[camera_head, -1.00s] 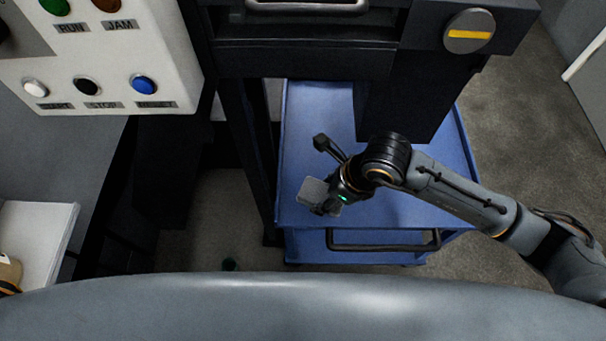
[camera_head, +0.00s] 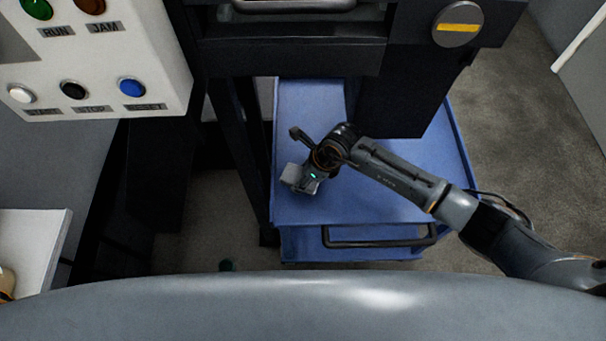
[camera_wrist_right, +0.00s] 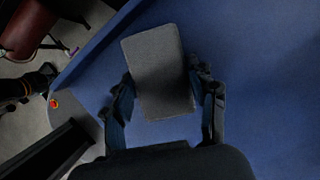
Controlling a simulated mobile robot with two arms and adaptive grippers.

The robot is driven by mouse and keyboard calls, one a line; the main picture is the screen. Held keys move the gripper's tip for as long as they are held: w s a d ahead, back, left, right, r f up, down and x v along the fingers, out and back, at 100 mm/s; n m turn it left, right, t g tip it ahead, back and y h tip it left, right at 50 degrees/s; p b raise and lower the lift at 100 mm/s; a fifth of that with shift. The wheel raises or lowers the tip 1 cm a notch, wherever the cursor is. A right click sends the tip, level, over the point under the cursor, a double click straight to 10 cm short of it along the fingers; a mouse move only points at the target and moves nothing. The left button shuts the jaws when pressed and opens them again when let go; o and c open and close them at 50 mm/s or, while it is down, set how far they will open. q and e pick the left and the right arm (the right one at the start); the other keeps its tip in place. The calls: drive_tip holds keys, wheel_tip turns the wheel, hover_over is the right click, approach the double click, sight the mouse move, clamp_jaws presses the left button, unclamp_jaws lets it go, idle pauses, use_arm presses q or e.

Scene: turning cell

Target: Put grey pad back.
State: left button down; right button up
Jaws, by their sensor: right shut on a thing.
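The grey pad (camera_head: 292,177) is a small rectangular block at the left part of the blue cart top (camera_head: 390,205). In the right wrist view the grey pad (camera_wrist_right: 158,70) sits between the fingers, with the blue surface behind it. My right gripper (camera_head: 302,184) is shut on the pad; its fingers also show in the right wrist view (camera_wrist_right: 165,98). Whether the pad touches the cart top or is held just above it, I cannot tell. My left gripper is not in view.
A dark machine frame (camera_head: 295,45) stands over the back of the cart. A dark post runs along the cart's left side. A white button panel (camera_head: 90,55) is at upper left. The cart handle (camera_head: 380,240) is at the front.

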drive_tip(key=shift+f, duration=0.1)
drive_tip(key=o, duration=1.1)
drive_tip(key=shift+r, duration=0.35)
drive_tip(key=v, duration=1.1)
drive_tip(key=shift+d+r+p, duration=0.2)
drive_tip(key=shift+r+p, duration=0.1)
drive_tip(key=shift+s, duration=0.1)
